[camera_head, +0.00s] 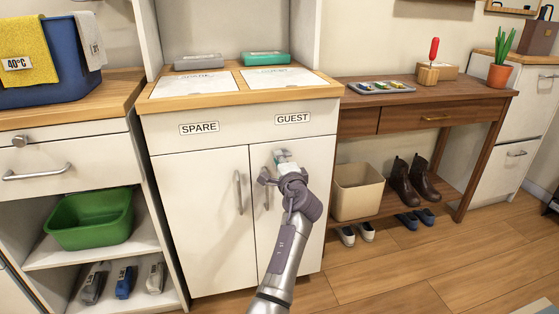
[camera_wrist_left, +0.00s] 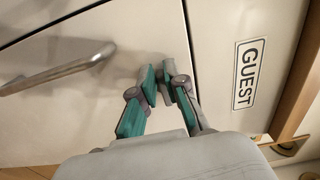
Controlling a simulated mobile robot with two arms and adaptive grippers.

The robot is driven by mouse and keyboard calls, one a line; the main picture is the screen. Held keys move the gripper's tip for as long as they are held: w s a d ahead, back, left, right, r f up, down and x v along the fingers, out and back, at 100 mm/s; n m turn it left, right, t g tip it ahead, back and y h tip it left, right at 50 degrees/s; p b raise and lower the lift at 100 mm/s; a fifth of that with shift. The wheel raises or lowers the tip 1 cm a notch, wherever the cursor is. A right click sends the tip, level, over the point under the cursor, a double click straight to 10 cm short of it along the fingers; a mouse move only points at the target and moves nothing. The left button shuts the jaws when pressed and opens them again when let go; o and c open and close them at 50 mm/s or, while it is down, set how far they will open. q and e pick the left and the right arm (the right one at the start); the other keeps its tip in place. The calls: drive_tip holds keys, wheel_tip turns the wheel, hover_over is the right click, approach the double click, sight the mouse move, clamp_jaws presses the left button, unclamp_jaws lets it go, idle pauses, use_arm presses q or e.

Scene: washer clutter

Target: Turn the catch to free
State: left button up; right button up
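A white cabinet (camera_head: 200,222) with two doors stands in the middle, labelled SPARE on the left and GUEST on the right. My left gripper (camera_head: 283,158) is at the upper part of the right door, below the GUEST label (camera_head: 292,118). In the left wrist view, the left gripper's fingertips (camera_wrist_left: 160,78) are close together at a small grey piece (camera_wrist_left: 150,61) on the door, which looks like the catch. The fingers hide most of it, so its angle cannot be told. My right gripper is in neither view.
Bar handles (camera_head: 239,192) stick out from both doors; the right door's handle (camera_wrist_left: 60,68) is near the left gripper. A wooden table (camera_head: 425,100) and a bin (camera_head: 357,191) stand to the right.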

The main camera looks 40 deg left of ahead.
use_arm(q)
drive_tip(key=o, duration=0.3)
drive_tip(key=v, duration=0.7)
drive_tip(key=shift+s+d, duration=0.15)
drive_tip(key=shift+s, duration=0.05)
idle(0.3)
